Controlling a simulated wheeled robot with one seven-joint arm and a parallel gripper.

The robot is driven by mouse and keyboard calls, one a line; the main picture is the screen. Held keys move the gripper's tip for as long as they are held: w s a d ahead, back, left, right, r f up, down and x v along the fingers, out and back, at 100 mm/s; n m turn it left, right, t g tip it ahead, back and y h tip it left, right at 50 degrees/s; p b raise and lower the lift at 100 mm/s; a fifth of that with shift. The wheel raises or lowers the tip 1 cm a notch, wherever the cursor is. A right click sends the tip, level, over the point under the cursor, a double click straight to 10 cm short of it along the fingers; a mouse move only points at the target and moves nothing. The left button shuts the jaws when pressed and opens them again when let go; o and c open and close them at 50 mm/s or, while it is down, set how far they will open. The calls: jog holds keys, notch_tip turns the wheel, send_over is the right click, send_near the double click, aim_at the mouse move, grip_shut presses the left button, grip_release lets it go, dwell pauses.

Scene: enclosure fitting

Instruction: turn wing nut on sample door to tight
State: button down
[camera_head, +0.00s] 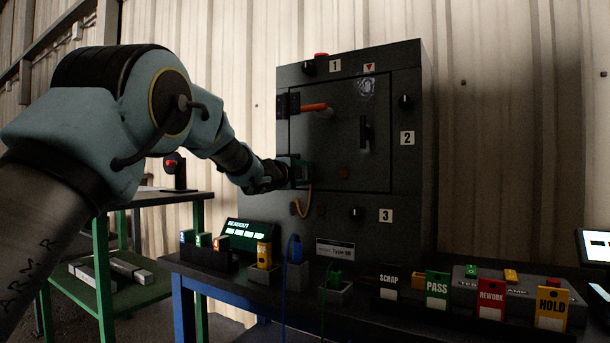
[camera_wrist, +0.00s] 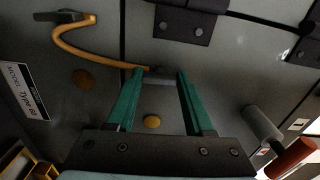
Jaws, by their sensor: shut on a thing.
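The grey enclosure (camera_head: 290,225) stands on the bench, and its front door (camera_head: 340,165) is closed flat. My gripper (camera_head: 303,173) is at the lower left edge of this door. In the wrist view, my gripper's green fingers (camera_wrist: 160,74) are shut on a small grey piece (camera_wrist: 160,78) at the door seam, which I take for the wing nut. The fingers hide most of it, and its angle cannot be told. A yellow-orange cord (camera_wrist: 75,45) runs from beside the fingertips to a dark bracket. The cord also shows below my gripper in the head view (camera_head: 309,203).
An orange-red lever (camera_head: 314,107) and a black handle (camera_head: 367,134) stick out from the door. A dark hinge (camera_wrist: 186,22) is near the fingertips. A green-legged table (camera_head: 105,265) stands at left.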

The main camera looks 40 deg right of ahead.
jog(key=shift+c, duration=1.4)
grip_release()
jog(key=shift+a, duration=0.1)
jog(key=v, duration=1)
jog(key=shift+a, duration=0.3)
